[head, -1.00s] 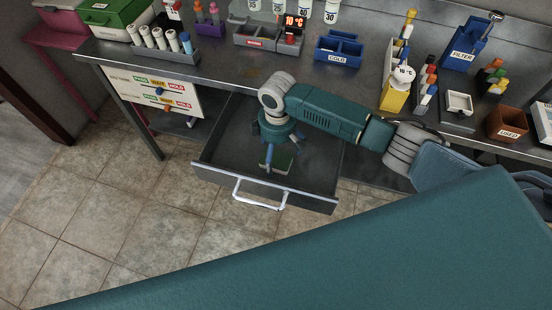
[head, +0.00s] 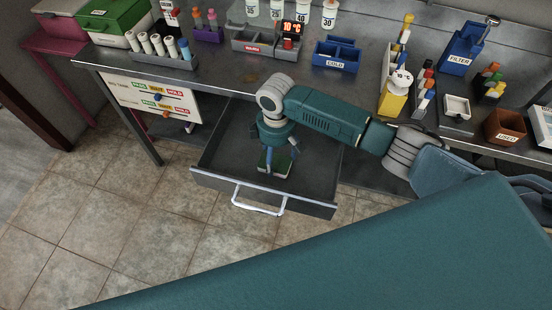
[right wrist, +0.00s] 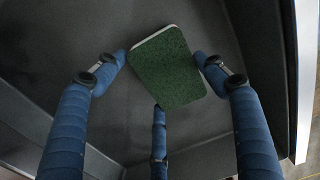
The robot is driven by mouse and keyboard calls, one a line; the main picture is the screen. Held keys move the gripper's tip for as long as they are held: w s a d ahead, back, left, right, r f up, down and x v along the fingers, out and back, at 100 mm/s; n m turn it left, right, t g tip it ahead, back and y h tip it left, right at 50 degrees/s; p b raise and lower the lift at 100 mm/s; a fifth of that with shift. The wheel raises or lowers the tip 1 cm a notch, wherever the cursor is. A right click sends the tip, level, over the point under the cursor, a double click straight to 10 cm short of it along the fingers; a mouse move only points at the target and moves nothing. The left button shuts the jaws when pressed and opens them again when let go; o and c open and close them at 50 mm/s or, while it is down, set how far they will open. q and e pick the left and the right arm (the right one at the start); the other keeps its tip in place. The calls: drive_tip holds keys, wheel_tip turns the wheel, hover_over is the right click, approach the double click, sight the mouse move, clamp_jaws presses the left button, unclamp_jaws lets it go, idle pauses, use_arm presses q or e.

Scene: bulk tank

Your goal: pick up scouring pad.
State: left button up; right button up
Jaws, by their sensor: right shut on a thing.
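The scouring pad (head: 275,164), green on top with a pale edge, is inside the open drawer (head: 220,180). My right gripper (head: 278,162) points down into the drawer, its blue fingers around the pad. In the right wrist view the green pad (right wrist: 168,68) sits turned between the fingers of my right gripper (right wrist: 160,68), which is shut on it. One finger is at its left edge, one at its right and a third at its near edge. Whether the pad is clear of the drawer floor I cannot tell. My left gripper is not in view.
The metal bench (head: 225,80) runs above the drawer, with a blue COLD bin (head: 337,55), a yellow holder (head: 392,98) and a brown box (head: 505,127) on it. The drawer's white handle (head: 258,203) faces the tiled floor (head: 130,225). The drawer around the pad looks empty.

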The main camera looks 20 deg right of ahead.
sight(276, 158)
wheel_tip(276, 158, up, 19)
drive_tip(key=b, duration=0.1)
drive_tip(key=shift+f, duration=0.1)
